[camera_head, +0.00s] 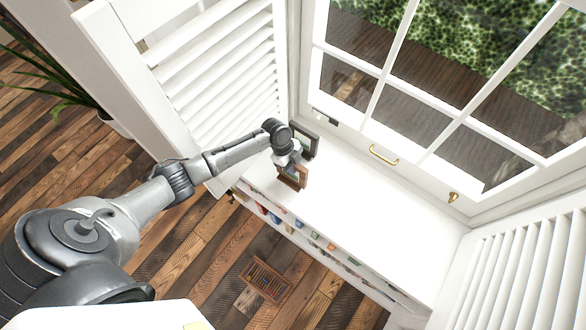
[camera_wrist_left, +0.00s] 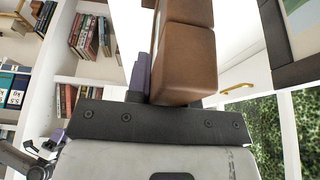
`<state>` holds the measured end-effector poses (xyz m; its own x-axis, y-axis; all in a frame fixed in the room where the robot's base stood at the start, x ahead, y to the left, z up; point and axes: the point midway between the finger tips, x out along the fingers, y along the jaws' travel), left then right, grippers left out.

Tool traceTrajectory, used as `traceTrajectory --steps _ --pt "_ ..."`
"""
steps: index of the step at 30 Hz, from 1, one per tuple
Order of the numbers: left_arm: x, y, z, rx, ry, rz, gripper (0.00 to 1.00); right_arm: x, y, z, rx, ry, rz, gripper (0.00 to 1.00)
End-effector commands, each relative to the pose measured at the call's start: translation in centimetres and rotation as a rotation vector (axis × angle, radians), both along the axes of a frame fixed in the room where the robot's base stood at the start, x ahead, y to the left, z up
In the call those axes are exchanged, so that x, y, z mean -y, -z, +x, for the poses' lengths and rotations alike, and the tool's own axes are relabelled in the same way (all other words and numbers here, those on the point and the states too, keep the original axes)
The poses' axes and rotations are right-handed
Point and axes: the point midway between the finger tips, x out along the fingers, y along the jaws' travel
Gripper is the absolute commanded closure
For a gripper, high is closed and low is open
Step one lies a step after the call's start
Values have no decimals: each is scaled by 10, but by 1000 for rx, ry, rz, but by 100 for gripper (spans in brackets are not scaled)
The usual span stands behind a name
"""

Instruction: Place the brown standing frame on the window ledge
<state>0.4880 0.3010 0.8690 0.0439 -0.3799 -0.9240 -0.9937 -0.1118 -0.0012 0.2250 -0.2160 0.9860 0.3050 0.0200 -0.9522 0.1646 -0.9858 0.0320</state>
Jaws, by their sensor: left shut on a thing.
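The brown standing frame (camera_head: 293,179) is at the left end of the white window ledge (camera_head: 358,214), close to its front edge. It also fills the upper middle of the left wrist view (camera_wrist_left: 186,55), seen from close by. My left gripper (camera_head: 287,162) is shut on the brown frame, from above in the head view. I cannot tell whether the frame's base touches the ledge or hangs just over it. The arm partly hides the frame's top. My right gripper is not in view.
A dark frame (camera_head: 304,140) stands just behind my left gripper, near the window; it also shows in the left wrist view (camera_wrist_left: 296,40). White louvred shutters (camera_head: 225,85) flank the ledge. Bookshelves lie below its front edge. The ledge's middle and right are clear.

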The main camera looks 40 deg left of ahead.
Motion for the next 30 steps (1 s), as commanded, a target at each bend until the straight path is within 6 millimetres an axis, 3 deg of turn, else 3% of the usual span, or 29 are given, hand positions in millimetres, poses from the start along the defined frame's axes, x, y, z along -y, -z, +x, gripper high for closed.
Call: traceTrajectory --steps 6,21,22,30 --pt "1 26 0 -2 -1 -1 100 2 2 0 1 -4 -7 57" --pt "1 34 0 0 0 0 100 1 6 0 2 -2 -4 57" --pt "1 33 0 -1 0 0 76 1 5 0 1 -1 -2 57" --pt "1 33 -1 -1 0 1 53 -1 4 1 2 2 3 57"
